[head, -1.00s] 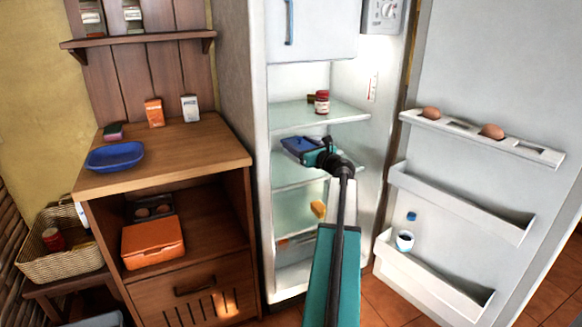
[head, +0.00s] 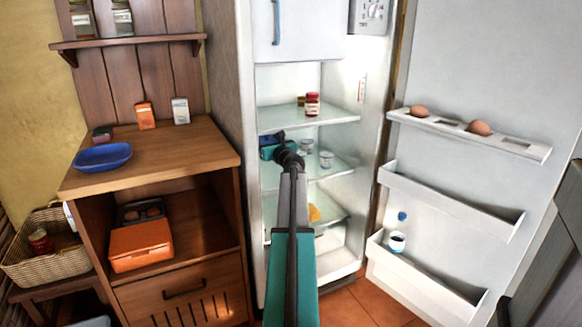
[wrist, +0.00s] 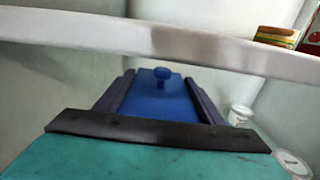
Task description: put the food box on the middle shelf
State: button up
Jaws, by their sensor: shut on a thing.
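My gripper (head: 274,146) is inside the open fridge, at the left side of the middle shelf (head: 335,166) and below the upper shelf. It is shut on the blue food box (wrist: 160,102), which has a round knob. In the head view the box is mostly hidden behind my gripper. In the wrist view it lies between the dark fingers, under the pale front edge of the upper shelf (wrist: 180,42). I cannot tell whether the box touches the middle shelf.
White cups (head: 326,159) stand on the middle shelf, right of my gripper. A red-labelled jar (head: 312,105) is on the upper shelf. A yellow item (head: 314,213) is on the lower shelf. The fridge door (head: 475,70) stands open at right, with eggs in its rack.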

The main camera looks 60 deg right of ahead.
jog(key=shift+s+d+f+b, duration=0.1)
jog(key=shift+f+b, duration=0.95)
jog(key=shift+f, duration=1.5)
jog(key=shift+f+b, duration=1.1)
jog(key=shift+f, duration=1.35)
jog(key=shift+f, duration=0.15)
jog(key=o, duration=1.2)
